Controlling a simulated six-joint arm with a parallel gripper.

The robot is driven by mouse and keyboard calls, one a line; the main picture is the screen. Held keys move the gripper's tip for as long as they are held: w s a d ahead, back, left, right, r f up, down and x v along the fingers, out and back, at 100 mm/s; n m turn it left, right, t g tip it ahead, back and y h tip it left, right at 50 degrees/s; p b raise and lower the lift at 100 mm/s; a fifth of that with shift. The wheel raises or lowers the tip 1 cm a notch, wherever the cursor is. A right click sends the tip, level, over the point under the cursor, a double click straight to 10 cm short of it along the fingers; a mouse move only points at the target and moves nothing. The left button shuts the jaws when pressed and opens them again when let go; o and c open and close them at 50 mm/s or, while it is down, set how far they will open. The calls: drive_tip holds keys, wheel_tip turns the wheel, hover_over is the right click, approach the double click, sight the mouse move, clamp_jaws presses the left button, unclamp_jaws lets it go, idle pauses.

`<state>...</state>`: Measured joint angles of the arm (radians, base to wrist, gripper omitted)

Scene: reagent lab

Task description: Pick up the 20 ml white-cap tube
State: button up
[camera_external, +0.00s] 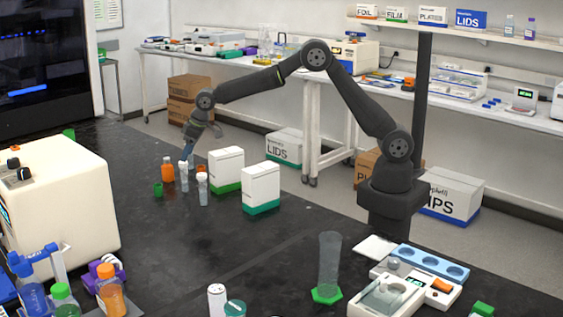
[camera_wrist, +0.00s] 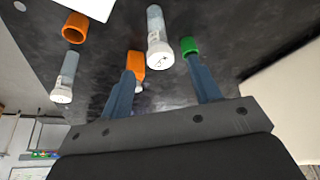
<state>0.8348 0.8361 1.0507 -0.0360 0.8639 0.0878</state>
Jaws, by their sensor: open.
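My gripper (camera_external: 188,152) hangs low over the black bench at the far left of my arm in the external view. In the wrist view its two blue fingers (camera_wrist: 160,68) are apart with nothing held. A clear tube with a white cap (camera_wrist: 157,35) shows beyond and between the fingertips. Another white-cap tube (camera_wrist: 68,75) is to the left, outside the fingers. In the external view, white-cap tubes stand upright at the front (camera_external: 202,188) and just left of it (camera_external: 183,176). I cannot read any volume marking, so which is 20 ml is unclear.
An orange bottle (camera_external: 168,170) stands left of the tubes, partly behind a finger in the wrist view. Two white-and-green boxes (camera_external: 261,187) stand to the right.

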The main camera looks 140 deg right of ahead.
sight(183, 163)
drive_tip(key=shift+x, duration=2.9)
drive_tip(key=shift+d, duration=0.15)
drive_tip(key=shift+c, duration=0.3)
drive_tip(key=c, duration=1)
